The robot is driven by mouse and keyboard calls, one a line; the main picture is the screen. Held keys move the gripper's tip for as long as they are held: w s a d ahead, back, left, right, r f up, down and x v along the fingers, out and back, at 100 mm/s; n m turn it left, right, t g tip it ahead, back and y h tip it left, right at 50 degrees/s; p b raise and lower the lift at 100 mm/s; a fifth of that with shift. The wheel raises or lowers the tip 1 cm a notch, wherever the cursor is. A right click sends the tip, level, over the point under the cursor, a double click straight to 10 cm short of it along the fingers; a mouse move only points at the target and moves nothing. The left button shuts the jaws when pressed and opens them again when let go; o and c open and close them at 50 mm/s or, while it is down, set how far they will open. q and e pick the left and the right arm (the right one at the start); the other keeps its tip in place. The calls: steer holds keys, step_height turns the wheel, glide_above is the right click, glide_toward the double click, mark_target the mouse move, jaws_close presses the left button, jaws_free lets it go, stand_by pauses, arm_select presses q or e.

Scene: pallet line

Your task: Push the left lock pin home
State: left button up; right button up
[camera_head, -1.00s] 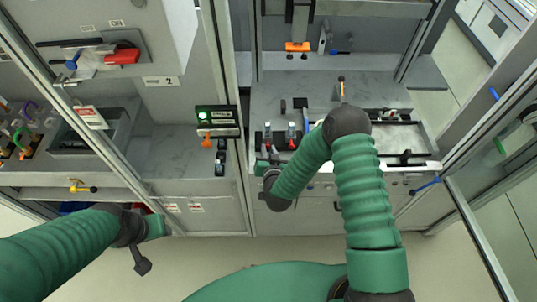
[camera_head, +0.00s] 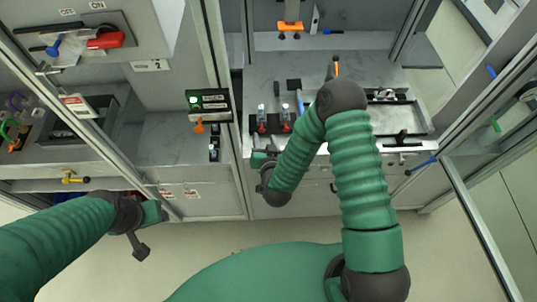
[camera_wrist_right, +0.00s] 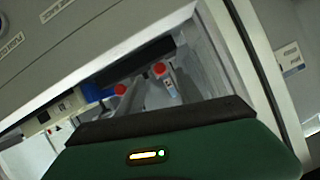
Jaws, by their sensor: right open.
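Two red-ended upright pieces, a left one (camera_head: 262,121) and a right one (camera_head: 285,119), stand side by side at the front left of the bench. They may be the lock pins; I cannot tell for sure. In the right wrist view, two red ends show too, one on the left (camera_wrist_right: 120,89) and one on the right (camera_wrist_right: 158,69). My right gripper (camera_head: 262,158) is open at the bench's front edge, just in front of the left piece, with no contact visible. My left gripper (camera_head: 153,212) hangs low at the left, away from the bench; its jaws are unclear.
A pale tray (camera_head: 418,122) lies on the bench at the right. A box with a green light (camera_head: 208,104) is on the post to the left. An orange-headed tool (camera_head: 290,27) hangs at the back. Frame posts stand on both sides.

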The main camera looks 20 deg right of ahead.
steer(key=p+v, duration=0.2)
steer(key=v, duration=1)
steer(key=shift+p, duration=0.4)
steer(key=shift+d, duration=0.1)
steer(key=s+d+r+n+g+y+b, duration=0.2)
steer(key=s+d+r+n+g+b, duration=0.2)
steer(key=s+g, duration=0.5)
steer(key=shift+d+r+n+g, duration=0.45)
steer(key=shift+d+n+g, duration=0.15)
steer(key=shift+g, duration=0.3)
